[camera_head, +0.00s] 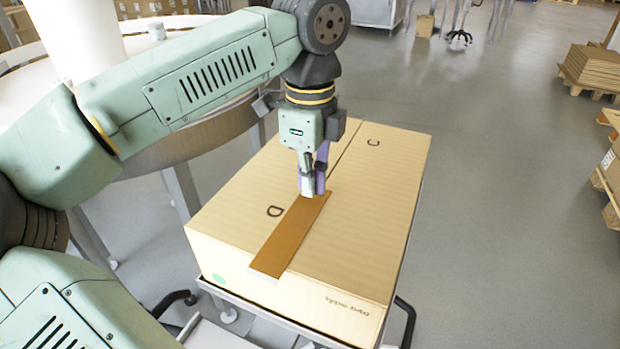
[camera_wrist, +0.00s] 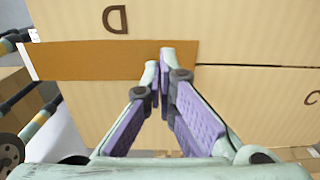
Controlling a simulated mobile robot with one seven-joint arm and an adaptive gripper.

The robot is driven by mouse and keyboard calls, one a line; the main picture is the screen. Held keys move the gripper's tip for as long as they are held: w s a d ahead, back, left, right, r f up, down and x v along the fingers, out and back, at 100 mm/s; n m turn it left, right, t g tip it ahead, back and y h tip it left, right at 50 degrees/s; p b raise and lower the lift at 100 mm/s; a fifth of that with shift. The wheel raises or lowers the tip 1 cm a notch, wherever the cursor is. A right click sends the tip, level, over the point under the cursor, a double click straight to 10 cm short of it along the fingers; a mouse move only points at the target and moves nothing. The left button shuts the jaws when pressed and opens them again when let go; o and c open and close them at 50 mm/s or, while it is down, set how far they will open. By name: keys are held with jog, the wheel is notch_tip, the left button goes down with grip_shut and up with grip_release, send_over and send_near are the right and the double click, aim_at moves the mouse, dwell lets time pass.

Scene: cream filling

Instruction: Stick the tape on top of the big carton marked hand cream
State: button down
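The big carton (camera_head: 365,215) stands closed with two top flaps meeting at a middle seam. A brown strip of tape (camera_head: 288,240) lies flat along the near part of that seam, from the near edge towards the middle. It also shows in the wrist view (camera_wrist: 90,60), where the bare seam runs on to the right of its end. My gripper (camera_head: 312,192) points down at the tape's far end. In the wrist view its purple-padded fingers (camera_wrist: 162,62) come together at the tips over the tape. I see nothing between them. Whether the tips touch the tape is unclear.
The carton rests on a wheeled stand (camera_head: 262,314) with dark handles. A round table (camera_head: 195,140) stands close on the left. Stacked cardboard on pallets (camera_head: 590,65) is at the far right. The grey floor (camera_head: 500,200) right of the carton is clear.

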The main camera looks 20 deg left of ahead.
jog(key=shift+f+b, duration=0.75)
jog(key=shift+f, duration=0.25)
jog(key=shift+r, duration=0.1)
dwell(0.4)
jog(key=shift+r+p, duration=1.95)
jog(key=shift+r, duration=1.15)
notch_tip(320, 180, down, 7)
jog(key=b, duration=0.4)
jog(key=shift+r, duration=0.2)
jog(key=shift+r+p, duration=0.5)
jog(key=shift+r, duration=0.2)
jog(key=shift+s+f, duration=0.1)
